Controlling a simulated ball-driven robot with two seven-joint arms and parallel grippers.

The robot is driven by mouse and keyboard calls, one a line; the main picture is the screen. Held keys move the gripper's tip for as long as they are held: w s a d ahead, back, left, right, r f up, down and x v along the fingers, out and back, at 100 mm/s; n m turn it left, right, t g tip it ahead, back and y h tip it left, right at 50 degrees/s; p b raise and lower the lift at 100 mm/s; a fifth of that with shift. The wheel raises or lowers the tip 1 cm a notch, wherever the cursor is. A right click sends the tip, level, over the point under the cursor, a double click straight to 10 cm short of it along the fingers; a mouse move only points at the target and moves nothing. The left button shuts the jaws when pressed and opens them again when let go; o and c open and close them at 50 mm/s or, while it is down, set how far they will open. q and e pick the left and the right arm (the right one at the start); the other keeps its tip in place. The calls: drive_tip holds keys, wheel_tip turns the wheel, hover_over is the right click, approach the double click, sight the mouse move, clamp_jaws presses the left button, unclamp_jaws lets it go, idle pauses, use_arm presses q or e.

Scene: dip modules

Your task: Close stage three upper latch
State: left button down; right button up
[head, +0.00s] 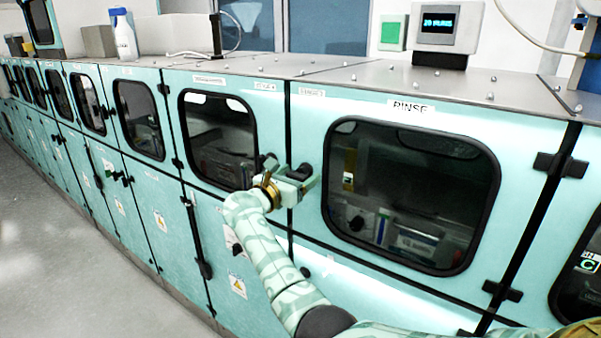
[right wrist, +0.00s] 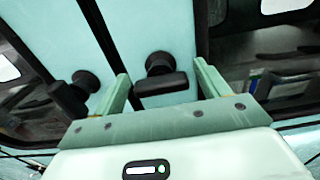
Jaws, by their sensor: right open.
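Two black upper latches sit on either side of a dark door seam. In the right wrist view, one latch (right wrist: 160,80) has its bar lying nearly crosswise, and the other latch (right wrist: 72,95) stands left of the seam with its bar slanted. My right gripper (right wrist: 162,70) is open, its pale green fingers on either side of the first latch; I cannot tell whether they touch it. In the head view my right gripper (head: 291,180) is at the doors, partly covering the latches. The door labels nearby are too small to read. My left gripper is not in view.
The RINSE door's window (head: 412,195) is right of my gripper, and another window (head: 217,140) is left. More doors run to the far left. A display box (head: 447,30) and a white bottle (head: 123,35) stand on the metal top (head: 400,90). The floor (head: 60,240) is clear.

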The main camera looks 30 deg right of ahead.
drive_tip(key=shift+s, duration=0.1)
drive_tip(key=shift+a, duration=0.1)
drive_tip(key=c, duration=1)
drive_tip(key=shift+n, duration=0.4)
drive_tip(key=n+p, duration=0.1)
drive_tip(key=n, duration=0.2)
drive_tip(key=shift+r+n, duration=0.1)
drive_tip(key=shift+n, duration=0.2)
drive_tip(key=n+p, duration=0.2)
drive_tip(key=n, duration=0.2)
drive_tip(key=shift+n, duration=0.3)
drive_tip(key=n+p, duration=0.2)
drive_tip(key=n, duration=0.2)
drive_tip(key=shift+n, duration=0.3)
drive_tip(key=shift+n+p, duration=0.95)
drive_tip(key=shift+n, duration=1.25)
